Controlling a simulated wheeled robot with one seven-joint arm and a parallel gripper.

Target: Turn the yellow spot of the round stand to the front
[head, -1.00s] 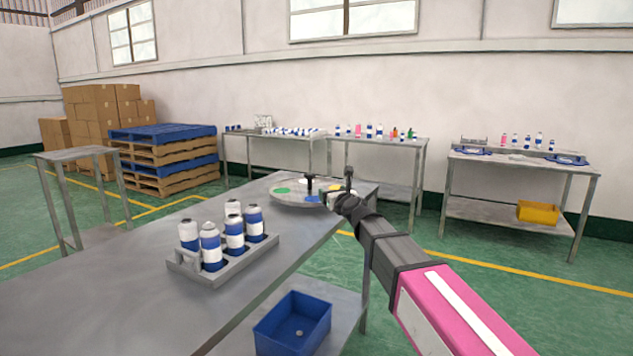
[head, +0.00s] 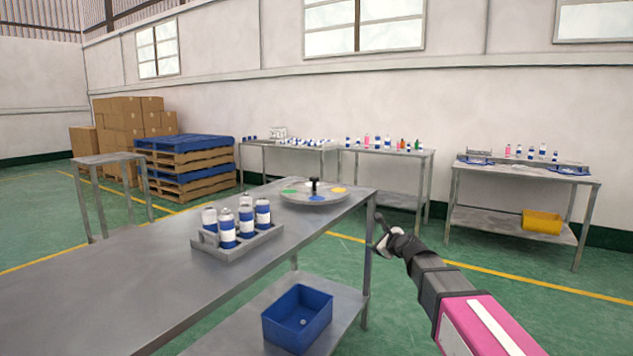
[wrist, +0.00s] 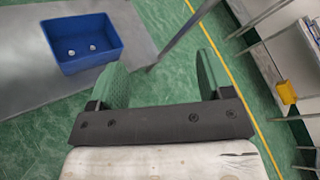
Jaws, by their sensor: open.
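The round stand (head: 302,199) is a grey disc with coloured spots and a black upright post (head: 314,186), near the far right corner of the steel table. Its yellow spot (head: 338,190) is on the right side. A green spot (head: 290,192) is at the left and a blue spot (head: 315,198) at the front. My gripper (head: 381,230) is off the table's right edge, apart from the stand. In the wrist view my gripper (wrist: 160,82) is open, with nothing between its fingers and green floor below.
A grey rack (head: 236,250) with several white-and-blue cans stands on the table (head: 150,290) left of the stand. A blue bin (head: 297,318) sits on the lower shelf, also in the wrist view (wrist: 84,42). Other tables stand along the wall. Floor right of the table is clear.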

